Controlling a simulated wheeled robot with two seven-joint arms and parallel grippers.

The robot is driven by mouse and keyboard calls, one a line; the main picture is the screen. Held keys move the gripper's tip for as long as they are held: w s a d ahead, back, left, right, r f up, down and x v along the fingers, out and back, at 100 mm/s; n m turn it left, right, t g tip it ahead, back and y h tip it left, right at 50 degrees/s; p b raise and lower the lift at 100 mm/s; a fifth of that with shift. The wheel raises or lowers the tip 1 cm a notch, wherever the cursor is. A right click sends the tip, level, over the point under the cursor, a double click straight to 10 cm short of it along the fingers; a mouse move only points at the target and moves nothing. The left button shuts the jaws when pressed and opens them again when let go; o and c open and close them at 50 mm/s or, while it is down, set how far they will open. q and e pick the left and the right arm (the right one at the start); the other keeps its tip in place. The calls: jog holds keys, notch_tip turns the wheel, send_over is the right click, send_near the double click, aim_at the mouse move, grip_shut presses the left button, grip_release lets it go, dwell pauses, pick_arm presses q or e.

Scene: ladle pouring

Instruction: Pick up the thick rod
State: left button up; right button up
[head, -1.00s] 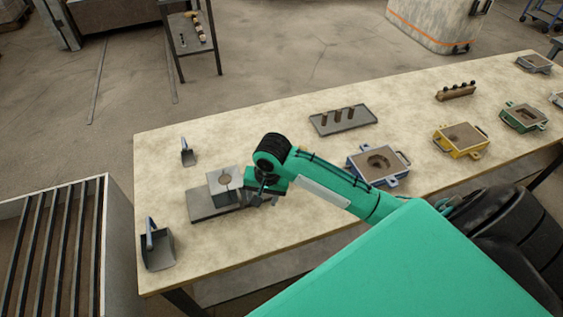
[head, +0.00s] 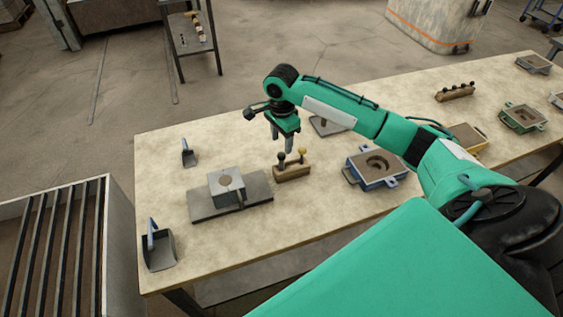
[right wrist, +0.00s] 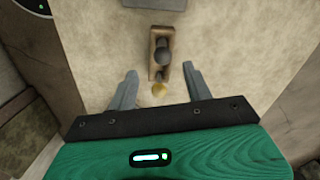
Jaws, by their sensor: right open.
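A small wooden rack (head: 293,173) stands on the table, holding rods with two dark knobs (head: 281,158) and a yellow knob (head: 302,153). I cannot tell which rod is the thick one. My right gripper (head: 282,142) is open and empty, pointing down above the rack; its two fingers also show in the right wrist view (right wrist: 160,78). My left gripper is not in view.
A grey block (head: 226,188) sits on a grey plate (head: 250,200) left of the rack. A blue-framed mould box (head: 371,181) stands to the right. My arm partly hides a grey tray (head: 329,130). Two scoops (head: 158,253) lie on the left side.

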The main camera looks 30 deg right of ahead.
aim_at(281, 153)
notch_tip(281, 153, down, 4)
jog(key=shift+r, duration=0.25)
jog(key=shift+f+p, duration=0.45)
jog(key=shift+f, duration=0.1)
notch_tip(281, 153, down, 4)
jog(key=shift+w+f+p, duration=0.15)
jog(key=shift+f+p, duration=0.05)
jog(key=shift+p, duration=0.3)
jog(key=shift+c, duration=0.4)
jog(key=c, duration=1)
